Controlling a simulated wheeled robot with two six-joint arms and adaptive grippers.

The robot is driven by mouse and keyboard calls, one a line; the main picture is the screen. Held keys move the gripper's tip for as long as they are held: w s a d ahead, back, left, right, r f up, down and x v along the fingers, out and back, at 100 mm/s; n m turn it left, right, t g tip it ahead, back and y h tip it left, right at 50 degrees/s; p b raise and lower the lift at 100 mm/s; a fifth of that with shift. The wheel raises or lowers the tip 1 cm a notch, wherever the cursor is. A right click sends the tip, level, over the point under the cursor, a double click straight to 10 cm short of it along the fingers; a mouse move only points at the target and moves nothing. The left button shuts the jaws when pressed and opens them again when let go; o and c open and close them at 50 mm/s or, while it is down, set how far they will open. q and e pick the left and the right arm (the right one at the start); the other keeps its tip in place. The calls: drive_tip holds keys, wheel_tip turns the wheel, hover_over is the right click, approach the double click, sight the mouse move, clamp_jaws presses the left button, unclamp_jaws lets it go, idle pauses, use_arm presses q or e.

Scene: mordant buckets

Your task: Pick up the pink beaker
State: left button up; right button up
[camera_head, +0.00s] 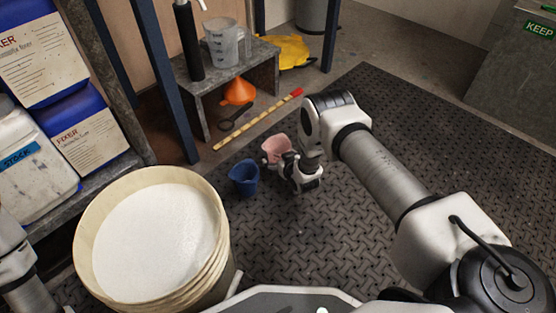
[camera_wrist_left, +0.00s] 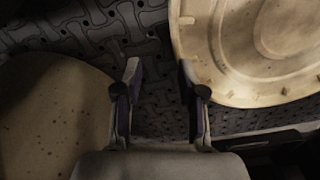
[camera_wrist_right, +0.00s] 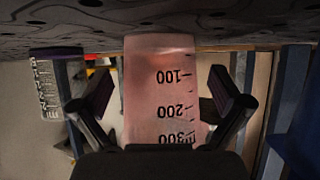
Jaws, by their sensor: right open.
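The pink beaker (camera_head: 274,149) stands on the dark patterned floor mat, just right of and behind a blue beaker (camera_head: 244,177). My right gripper (camera_head: 288,166) is low beside it and hides part of it. In the right wrist view the pink beaker (camera_wrist_right: 160,70) appears upside down, with its graduation marks showing, between the two spread fingers of my right gripper (camera_wrist_right: 162,94). A gap shows on each side of it. My left gripper (camera_wrist_left: 158,90) is open and empty, seen in the left wrist view above the mat and between pale round shapes.
A large cream bucket (camera_head: 222,262) with white contents stands at the front left. A low grey bench (camera_head: 262,72) holds a measuring jug (camera_head: 222,45). An orange funnel (camera_head: 238,92) and a striped stick (camera_head: 258,120) lie behind the beakers. The mat at the right is clear.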

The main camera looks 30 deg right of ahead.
drive_tip(key=shift+r, duration=0.1)
drive_tip(key=c, duration=1.2)
